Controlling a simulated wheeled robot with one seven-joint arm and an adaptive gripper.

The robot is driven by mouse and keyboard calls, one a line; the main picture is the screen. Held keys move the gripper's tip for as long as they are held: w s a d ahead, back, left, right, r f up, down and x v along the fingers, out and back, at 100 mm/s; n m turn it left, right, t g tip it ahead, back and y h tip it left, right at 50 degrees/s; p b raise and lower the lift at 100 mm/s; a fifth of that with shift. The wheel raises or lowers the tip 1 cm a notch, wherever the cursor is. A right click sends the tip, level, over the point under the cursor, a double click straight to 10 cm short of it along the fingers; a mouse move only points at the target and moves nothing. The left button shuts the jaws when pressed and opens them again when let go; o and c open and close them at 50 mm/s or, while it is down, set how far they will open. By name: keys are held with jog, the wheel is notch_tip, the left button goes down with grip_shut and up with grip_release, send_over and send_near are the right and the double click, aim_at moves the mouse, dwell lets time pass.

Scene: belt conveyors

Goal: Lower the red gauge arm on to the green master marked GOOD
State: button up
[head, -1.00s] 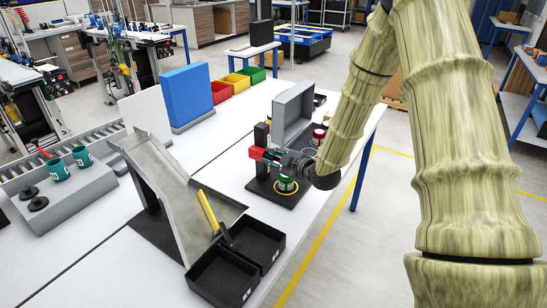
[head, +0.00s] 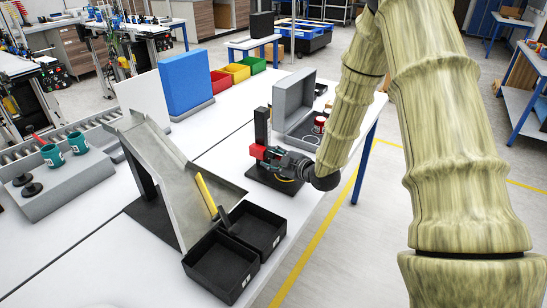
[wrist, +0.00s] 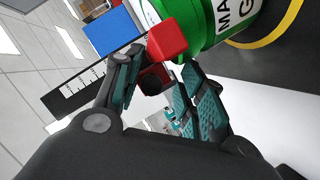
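The red gauge arm (head: 258,151) sits on a black upright post (head: 262,127). In the wrist view its red block (wrist: 168,38) lies against the upper edge of the green master (wrist: 207,28), whose label shows only the letters "MA" and "GO". Whether they touch is hard to tell. The master is hidden behind my gripper in the head view. My gripper (head: 277,157) is at the gauge arm.
A yellow ring (wrist: 275,32) surrounds the master's foot. A grey case (head: 296,105) with a red-topped part (head: 320,122) stands behind. A metal chute (head: 165,180) and two black bins (head: 222,266) are left and in front. The table edge is close on the right.

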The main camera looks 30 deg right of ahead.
jog(key=shift+d+r, duration=0.15)
jog(key=shift+r, duration=0.05)
jog(key=v, duration=1.1)
jog(key=shift+s, duration=0.4)
